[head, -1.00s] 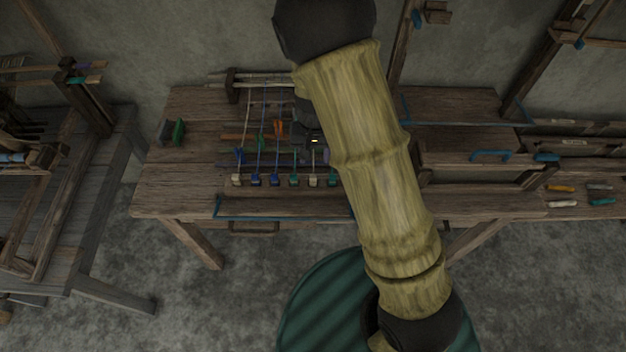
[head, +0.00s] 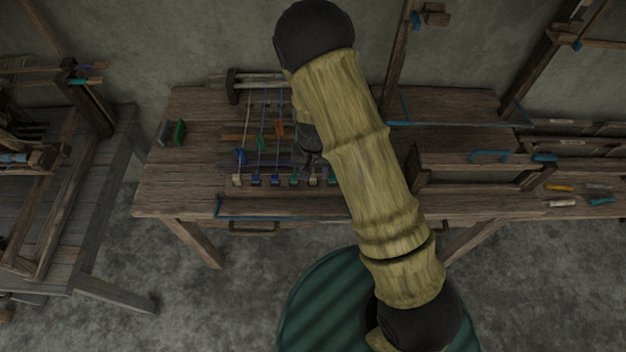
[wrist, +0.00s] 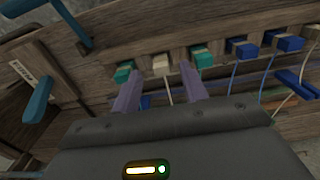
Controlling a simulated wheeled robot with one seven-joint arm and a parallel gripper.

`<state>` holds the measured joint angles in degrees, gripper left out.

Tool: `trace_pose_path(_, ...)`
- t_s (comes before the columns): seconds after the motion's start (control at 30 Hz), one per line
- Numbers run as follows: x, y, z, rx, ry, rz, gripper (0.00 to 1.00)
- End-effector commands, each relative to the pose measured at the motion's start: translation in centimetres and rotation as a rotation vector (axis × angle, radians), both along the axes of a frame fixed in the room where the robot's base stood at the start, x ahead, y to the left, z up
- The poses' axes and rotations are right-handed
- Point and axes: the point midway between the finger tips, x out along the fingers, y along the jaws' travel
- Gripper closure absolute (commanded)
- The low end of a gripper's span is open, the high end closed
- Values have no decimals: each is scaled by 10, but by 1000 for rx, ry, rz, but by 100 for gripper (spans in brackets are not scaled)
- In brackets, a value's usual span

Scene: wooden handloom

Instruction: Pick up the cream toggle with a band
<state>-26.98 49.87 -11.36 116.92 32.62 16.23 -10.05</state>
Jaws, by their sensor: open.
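A row of small toggles with cords runs along the front of the loom bench. A cream toggle (wrist: 161,64) shows in the wrist view between two green toggles, the left (wrist: 124,72) and the right (wrist: 201,57). Whether it carries a band is too small to tell. My gripper (wrist: 158,80) is open, its two purple fingers pointing at this cream toggle, one to each side, with nothing held. In the head view my gripper (head: 313,165) is just behind this cream toggle (head: 313,182), partly covering it. Another cream toggle (head: 237,180) sits at the row's left end.
Two blue toggles (head: 256,181) (head: 275,181) stand farther left in the row. Taut cords run back from the toggles. A blue-edged ledge (head: 270,208) lies in front. A wooden box frame with a blue handle (head: 490,155) stands right.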

Motion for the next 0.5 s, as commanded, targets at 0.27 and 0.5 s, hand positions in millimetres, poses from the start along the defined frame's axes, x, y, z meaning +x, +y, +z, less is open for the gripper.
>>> trace_pose_path(0.27, 1, 1, -33, -1, 2, -1, 56)
trace_pose_path(0.5, 1, 1, -37, 0, 0, -1, 56)
